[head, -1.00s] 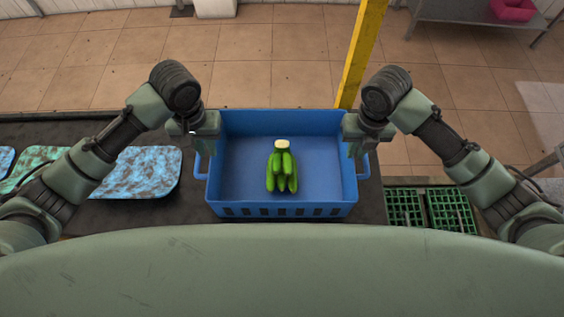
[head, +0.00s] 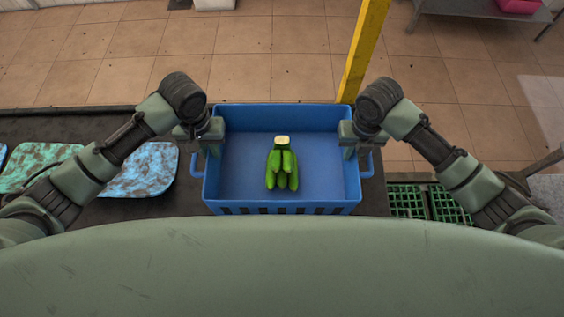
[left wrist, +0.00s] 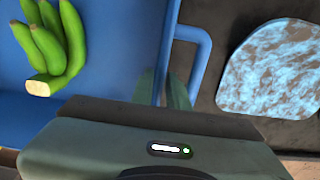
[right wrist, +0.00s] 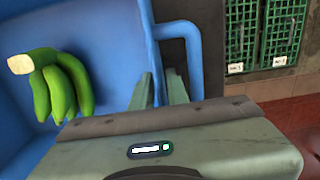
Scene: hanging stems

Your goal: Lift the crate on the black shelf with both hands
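The blue crate (head: 282,209) stands on the black shelf (head: 100,208) with a bunch of green bananas (head: 283,170) inside. My left gripper (head: 211,148) is at the crate's left wall; in the left wrist view its two fingers (left wrist: 163,90) are apart, one on each side of the wall's rim by the handle (left wrist: 206,50). My right gripper (head: 352,150) is at the right wall; in the right wrist view its fingers (right wrist: 158,90) are likewise apart around the rim near the other handle (right wrist: 190,45). The finger ends are partly hidden by the gripper bodies.
Mottled blue-green mats (head: 140,170) lie on the shelf to the left. Green crates (head: 408,200) sit lower at the right. A yellow post (head: 364,50) rises behind the crate. A metal table with a pink bin (head: 518,5) stands far back right.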

